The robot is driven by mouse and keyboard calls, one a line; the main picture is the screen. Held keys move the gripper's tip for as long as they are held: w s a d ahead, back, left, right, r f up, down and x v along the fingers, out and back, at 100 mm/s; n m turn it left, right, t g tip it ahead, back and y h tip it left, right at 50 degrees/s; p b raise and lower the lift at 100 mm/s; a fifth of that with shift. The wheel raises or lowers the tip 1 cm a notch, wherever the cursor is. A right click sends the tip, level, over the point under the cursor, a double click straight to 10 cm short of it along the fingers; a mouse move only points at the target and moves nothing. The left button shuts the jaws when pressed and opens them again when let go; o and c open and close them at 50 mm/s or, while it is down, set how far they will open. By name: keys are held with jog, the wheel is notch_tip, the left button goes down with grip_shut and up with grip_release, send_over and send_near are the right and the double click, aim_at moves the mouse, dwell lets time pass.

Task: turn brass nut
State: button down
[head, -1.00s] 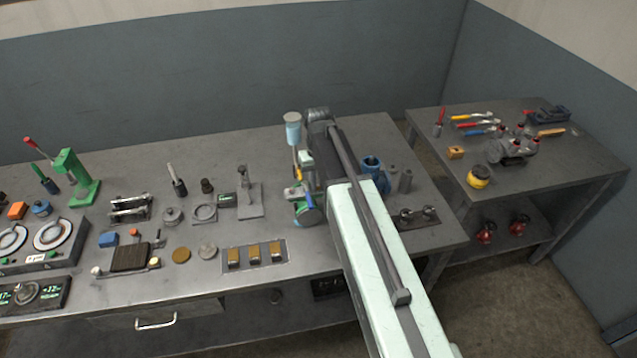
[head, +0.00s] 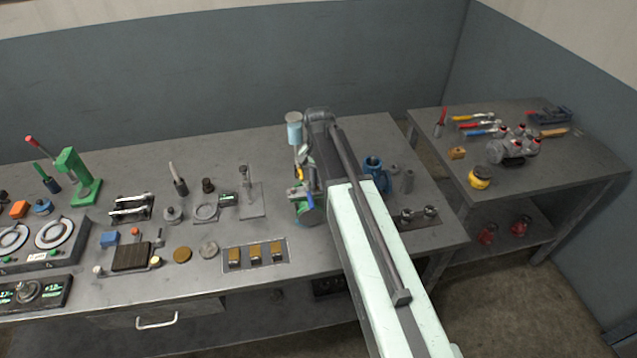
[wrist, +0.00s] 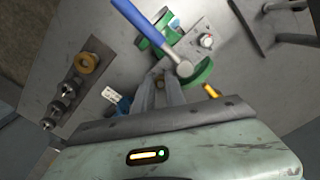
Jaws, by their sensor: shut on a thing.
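In the wrist view, the two grey fingers of my gripper (wrist: 159,82) come together on a small brass-coloured piece, the brass nut (wrist: 159,77), which is mostly hidden between the fingertips. It sits at green equipment (wrist: 160,27) on the bench.
A dark plate (wrist: 66,81) with several studs and a brass-coloured ring (wrist: 87,62) lies to the left in the wrist view. In the head view, a blue mug-like part (head: 372,168) stands right of my arm. The bench is open toward the back wall.

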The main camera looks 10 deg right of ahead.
dwell(0.4)
jog(key=c, duration=1.4)
grip_release()
